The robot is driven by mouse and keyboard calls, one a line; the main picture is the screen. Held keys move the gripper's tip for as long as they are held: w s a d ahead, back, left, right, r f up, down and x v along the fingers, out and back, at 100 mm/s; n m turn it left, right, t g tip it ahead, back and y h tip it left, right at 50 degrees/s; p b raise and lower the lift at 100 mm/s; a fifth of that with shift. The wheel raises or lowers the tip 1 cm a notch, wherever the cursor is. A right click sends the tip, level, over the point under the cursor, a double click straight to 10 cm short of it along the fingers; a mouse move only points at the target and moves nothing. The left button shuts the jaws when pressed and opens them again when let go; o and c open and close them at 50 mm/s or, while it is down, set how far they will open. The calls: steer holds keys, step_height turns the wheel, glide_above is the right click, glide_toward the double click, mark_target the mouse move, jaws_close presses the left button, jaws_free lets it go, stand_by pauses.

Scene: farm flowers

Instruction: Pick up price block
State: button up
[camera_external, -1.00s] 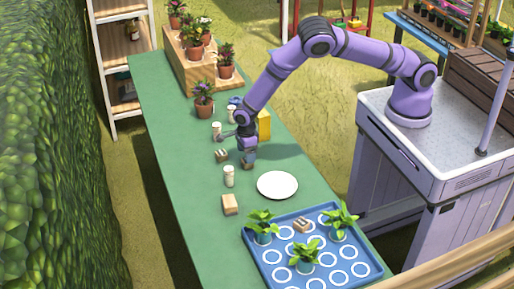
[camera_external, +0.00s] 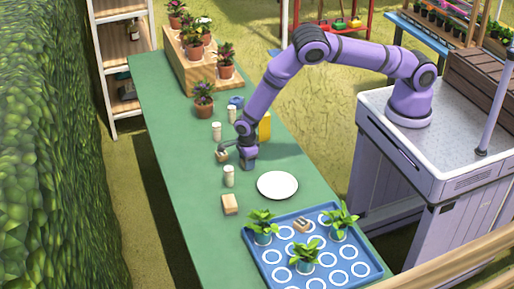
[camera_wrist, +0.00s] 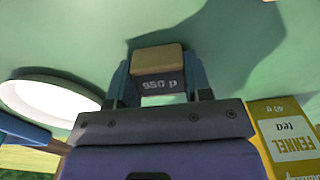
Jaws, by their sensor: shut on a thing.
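The price block (camera_wrist: 158,60) is a small wooden block with a dark front face marked "950 p" in the wrist view. My gripper (camera_wrist: 158,82) is shut on it, with a finger on each side. In the external view the price block (camera_external: 222,156) shows at my gripper (camera_external: 234,156), low over the green table. I cannot tell whether the block still touches the table. A similar wooden block (camera_external: 230,204) lies nearer the front, and another small block (camera_external: 302,225) is on the blue tray (camera_external: 262,268).
A white plate (camera_external: 277,185) lies right of my gripper. A white shaker (camera_external: 229,176) stands just in front, another (camera_external: 216,131) behind. A yellow tea box (camera_external: 265,126) stands behind right, a potted plant (camera_external: 204,98) farther back. The table's left side (camera_external: 180,170) is clear.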

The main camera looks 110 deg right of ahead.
steer(key=shift+r, duration=0.15)
steer(key=shift+r, duration=0.6)
step_height(320, 180, up, 2)
steer(key=shift+r, duration=0.2)
steer(key=s+a, duration=0.1)
steer(key=s, duration=0.4)
steer(key=s+a, duration=0.2)
steer(key=s, duration=0.2)
steer(key=s+a+r, duration=0.1)
steer(key=s, duration=0.4)
steer(key=shift+s+a, duration=0.15)
steer(key=shift+s, duration=0.15)
steer(key=shift+s+a+r, duration=0.1)
steer(key=shift+s, duration=0.3)
